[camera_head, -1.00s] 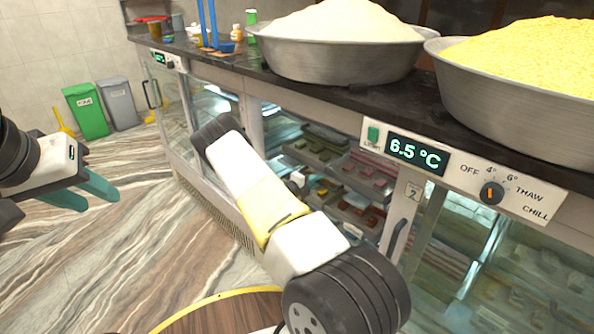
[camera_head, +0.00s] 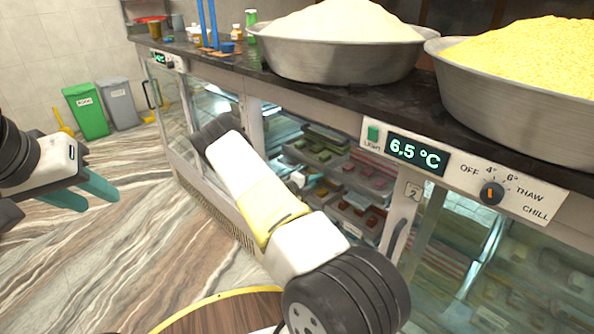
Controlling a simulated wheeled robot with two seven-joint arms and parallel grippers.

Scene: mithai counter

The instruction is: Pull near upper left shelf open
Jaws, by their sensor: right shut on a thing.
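Shelves with trays of sweets show inside the glass counter, past my right arm. An upper tray with green pieces (camera_head: 318,152) lies to the left of a tray with reddish pieces (camera_head: 368,173). Another tray (camera_head: 352,216) sits lower. I cannot tell how far any shelf is pulled out. My right arm crosses the front of the counter and hides part of the shelves. The fingers of my right gripper are hidden, so its hold does not show. My left gripper (camera_head: 92,196) is open and empty above the floor, well away from the counter.
A dark countertop (camera_head: 345,95) carries two big metal bowls of white (camera_head: 335,65) and yellow (camera_head: 520,110) sweets. A door handle (camera_head: 396,238) stands below the temperature display (camera_head: 416,151). Green (camera_head: 88,113) and grey bins (camera_head: 119,105) stand far left.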

